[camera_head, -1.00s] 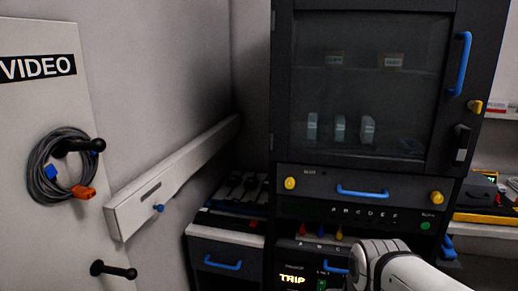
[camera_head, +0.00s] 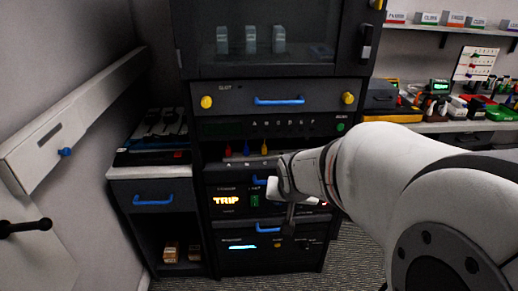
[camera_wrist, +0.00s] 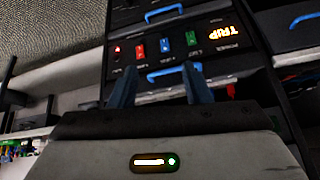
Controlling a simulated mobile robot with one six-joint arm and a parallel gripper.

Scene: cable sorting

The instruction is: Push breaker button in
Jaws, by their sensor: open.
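The breaker panel (camera_head: 232,188) shows a lit orange TRIP display (camera_head: 226,201) with a green button (camera_head: 255,201) beside it in the head view. My wrist covers the rest of that row. In the wrist view the picture is turned over, with the TRIP display (camera_wrist: 221,35) at the right, then green (camera_wrist: 191,39), blue (camera_wrist: 165,45) and red (camera_wrist: 140,52) buttons towards the left. The labels are too small to read, so I cannot tell which is the breaker button. My gripper (camera_wrist: 160,88) is open and empty, its fingers apart in front of the panel; it also shows in the head view (camera_head: 289,222).
A blue handle (camera_head: 280,100) sits on the drawer above, and red, blue and yellow plugs (camera_head: 246,149) stand between. A lower unit (camera_head: 262,256) lies below the panel. A cluttered bench (camera_head: 440,126) is at the right. A low cabinet (camera_head: 152,205) stands left.

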